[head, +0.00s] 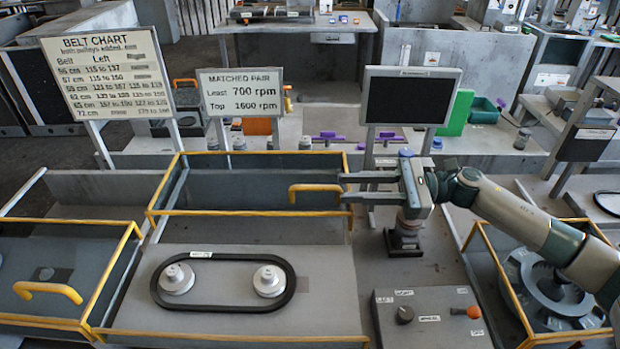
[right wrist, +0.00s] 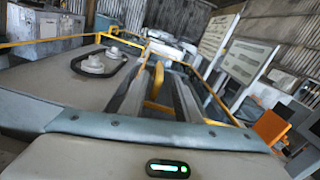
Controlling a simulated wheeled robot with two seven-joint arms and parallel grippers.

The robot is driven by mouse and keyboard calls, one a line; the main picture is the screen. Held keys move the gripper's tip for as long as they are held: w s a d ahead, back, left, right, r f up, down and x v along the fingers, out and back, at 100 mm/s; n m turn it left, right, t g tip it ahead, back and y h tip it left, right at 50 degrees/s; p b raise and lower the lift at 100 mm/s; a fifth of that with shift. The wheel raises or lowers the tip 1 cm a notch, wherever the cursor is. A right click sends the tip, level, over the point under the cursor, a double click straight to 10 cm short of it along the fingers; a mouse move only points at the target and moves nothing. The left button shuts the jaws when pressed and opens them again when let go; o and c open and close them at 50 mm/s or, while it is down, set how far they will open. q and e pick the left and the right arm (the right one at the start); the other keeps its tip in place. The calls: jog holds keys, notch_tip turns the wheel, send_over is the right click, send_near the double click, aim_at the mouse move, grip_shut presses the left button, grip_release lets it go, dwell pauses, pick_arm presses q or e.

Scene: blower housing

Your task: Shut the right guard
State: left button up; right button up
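A yellow-framed guard (head: 240,212) stands open behind the grey plate with the two pulleys (head: 178,278) and black belt (head: 222,307); I take it as the right guard. Its yellow handle (head: 315,187) is near its right side. My right gripper (head: 342,187) comes in from the right, its two fingers spread, with the tips at the handle's right end. In the right wrist view the handle (right wrist: 157,80) shows between the open fingers; I cannot tell whether they touch it. My left gripper is not in view.
Another yellow-framed guard with a handle (head: 48,291) lies low at the left. A control box (head: 430,318) with knobs is at the front right. A framed bay with a fan wheel (head: 550,285) is further right. Signs and a dark monitor (head: 408,98) stand behind.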

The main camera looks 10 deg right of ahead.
aim_at(294, 188)
jog(key=a+p, duration=0.1)
jog(key=a, duration=0.1)
jog(key=w+a+p, duration=0.1)
jog(key=a, duration=0.2)
jog(key=a+p, duration=0.2)
jog(key=a, duration=0.1)
jog(key=shift+w+a+r, duration=0.1)
jog(key=shift+w+r, duration=0.05)
jog(key=shift+w, duration=0.15)
jog(key=shift+w+a, duration=0.1)
jog(key=shift+a, duration=0.4)
grip_shut()
